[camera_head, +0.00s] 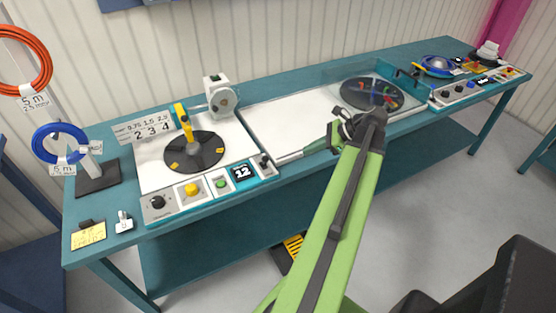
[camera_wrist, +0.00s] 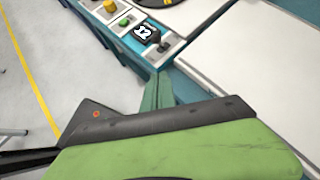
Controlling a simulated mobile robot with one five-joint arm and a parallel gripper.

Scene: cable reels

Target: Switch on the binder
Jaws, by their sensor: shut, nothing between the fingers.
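No label that reads binder can be made out. The left machine has a black disc (camera_head: 207,152) with a yellow arm (camera_head: 183,121). Its front panel holds a black knob (camera_head: 157,202), a yellow button (camera_head: 192,190), a green button (camera_head: 222,183), a display reading 12 (camera_head: 242,172) and a small black-topped lever (camera_head: 264,161) at the right end. My gripper (camera_head: 281,159) is shut and empty, its tip just right of that lever. In the wrist view, the fingers (camera_wrist: 158,92) point toward the lever (camera_wrist: 163,47), with a small apparent gap; contact cannot be told.
A second black disc (camera_head: 371,94) stands under a clear cover at right, with a control panel (camera_head: 458,90) beyond. A white unit (camera_head: 220,97) stands behind the left disc. Orange (camera_head: 45,62) and blue (camera_head: 60,128) cable coils hang at left. A white surface (camera_head: 300,112) lies clear between the discs.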

